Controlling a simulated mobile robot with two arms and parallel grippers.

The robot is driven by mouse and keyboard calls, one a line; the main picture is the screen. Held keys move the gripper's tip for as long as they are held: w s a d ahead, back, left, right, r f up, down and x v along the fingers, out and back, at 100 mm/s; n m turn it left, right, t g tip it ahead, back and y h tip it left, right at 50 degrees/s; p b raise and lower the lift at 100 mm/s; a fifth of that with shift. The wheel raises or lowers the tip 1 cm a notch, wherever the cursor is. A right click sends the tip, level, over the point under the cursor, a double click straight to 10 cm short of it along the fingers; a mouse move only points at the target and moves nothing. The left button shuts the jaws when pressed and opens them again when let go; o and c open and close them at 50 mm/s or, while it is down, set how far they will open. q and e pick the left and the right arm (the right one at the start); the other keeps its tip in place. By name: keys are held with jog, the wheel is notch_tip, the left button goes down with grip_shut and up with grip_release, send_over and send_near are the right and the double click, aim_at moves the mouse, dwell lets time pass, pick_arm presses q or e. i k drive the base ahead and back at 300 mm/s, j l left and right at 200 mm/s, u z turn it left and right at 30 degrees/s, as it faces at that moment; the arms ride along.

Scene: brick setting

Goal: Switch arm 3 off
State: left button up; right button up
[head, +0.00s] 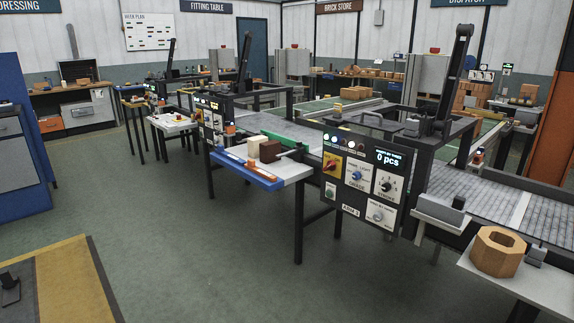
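The nearest control panel (365,180) is a dark box on the conveyor side, right of centre. It has a yellow plate with a red rotary switch (331,164), a green button (330,190), several black knobs, a row of small lamps and a display (388,158) reading "0 pcs". A small white label (350,210) at its foot begins "ARM"; its number is too small to read surely. A black upright arm (452,75) stands behind it. Similar panels stand farther back, one at left centre (209,115) and a smaller one beyond. Neither of my grippers is in view.
A blue-edged side table (248,178) with blocks juts out left of the panel. A pale shelf (540,283) with a wooden octagonal ring (498,252) is at lower right. Blue cabinets stand at left, and a yellow-edged surface (55,285) at lower left. Green floor (190,250) before the panel is clear.

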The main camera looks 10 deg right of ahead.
aim_at(331, 165)
jog(key=i+j, duration=0.1)
jog(key=i, duration=0.35)
jog(key=i+j+z, duration=0.15)
jog(key=i, duration=0.25)
